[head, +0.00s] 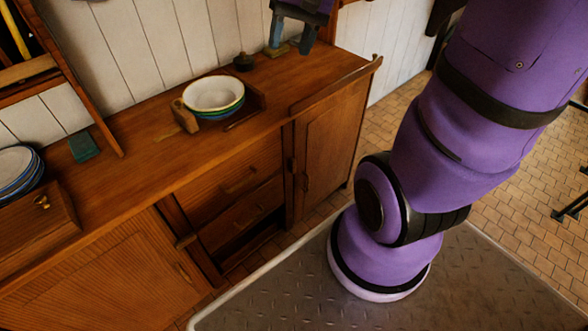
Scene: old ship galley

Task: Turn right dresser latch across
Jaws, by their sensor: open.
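The wooden dresser (140,165) runs along the white plank wall. A small dark piece, seemingly the right latch (291,166), sits at the left edge of the right door (328,145) and looks upright; its exact turn is hard to tell. A handle (305,181) is beside it on that door. A similar wooden latch (186,240) by the left door (110,275) lies roughly sideways. My gripper (291,47) is open, fingers down, above the back right of the dresser top, well apart from the right latch. Its upper part is cut off by the frame.
A raised wooden strip (335,86) lines the right front edge. Drawers (235,175) are between the doors. Plates (16,168) stand far left.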

